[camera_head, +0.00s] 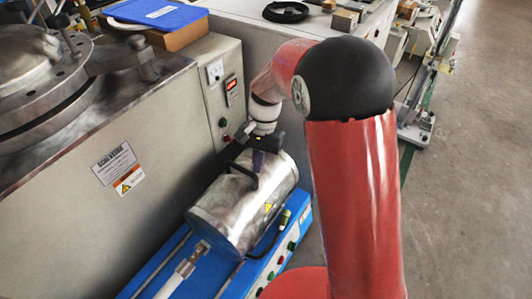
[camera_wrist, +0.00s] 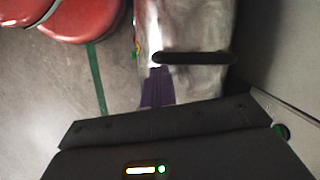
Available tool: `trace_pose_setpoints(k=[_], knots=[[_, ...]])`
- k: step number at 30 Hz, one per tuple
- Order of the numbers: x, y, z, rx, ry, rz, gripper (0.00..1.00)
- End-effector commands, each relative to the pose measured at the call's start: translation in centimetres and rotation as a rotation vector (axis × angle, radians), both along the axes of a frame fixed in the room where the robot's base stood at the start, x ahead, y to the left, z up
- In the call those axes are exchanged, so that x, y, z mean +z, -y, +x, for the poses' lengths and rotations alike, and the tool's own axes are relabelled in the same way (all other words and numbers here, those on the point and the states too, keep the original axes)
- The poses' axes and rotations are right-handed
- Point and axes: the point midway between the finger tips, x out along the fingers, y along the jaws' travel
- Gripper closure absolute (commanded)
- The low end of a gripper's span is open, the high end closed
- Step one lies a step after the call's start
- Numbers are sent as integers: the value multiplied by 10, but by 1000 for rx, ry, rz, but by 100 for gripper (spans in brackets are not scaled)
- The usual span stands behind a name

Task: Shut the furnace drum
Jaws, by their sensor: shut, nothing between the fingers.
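The furnace drum (camera_head: 240,215) is a shiny metal cylinder lying on a blue base (camera_head: 300,207), with a black bar handle (camera_head: 241,171) on its upper surface. I cannot tell how far its cover stands open. My gripper (camera_head: 257,166) is at the drum's upper far side, right by the handle. Its purple fingers are shut and empty. In the wrist view the fingers (camera_wrist: 157,75) point at the drum's metal surface (camera_wrist: 193,82), near the left end of the handle (camera_wrist: 195,58). I cannot tell whether they touch either one.
A large grey machine (camera_head: 85,215) with a round metal lid (camera_head: 38,75) stands at left, close to the drum. A control panel (camera_head: 222,88) is behind the drum. A blue folder (camera_head: 155,13) lies on a box at the back. The floor (camera_head: 460,200) at right is clear.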

Motion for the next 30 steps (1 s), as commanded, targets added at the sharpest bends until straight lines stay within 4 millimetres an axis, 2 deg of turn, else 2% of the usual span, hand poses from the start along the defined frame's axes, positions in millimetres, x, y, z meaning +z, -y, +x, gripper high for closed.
trace_pose_setpoints(k=[1, 9, 18, 24, 30], knots=[[-1, -10, -16, 9, -10, 1, 100], [0, -58, -90, 13, -11, 0, 100], [-1, -104, -160, 8, -8, -2, 100], [-2, -124, -188, 6, -7, -1, 100], [-2, -132, -200, 2, -6, -2, 100]])
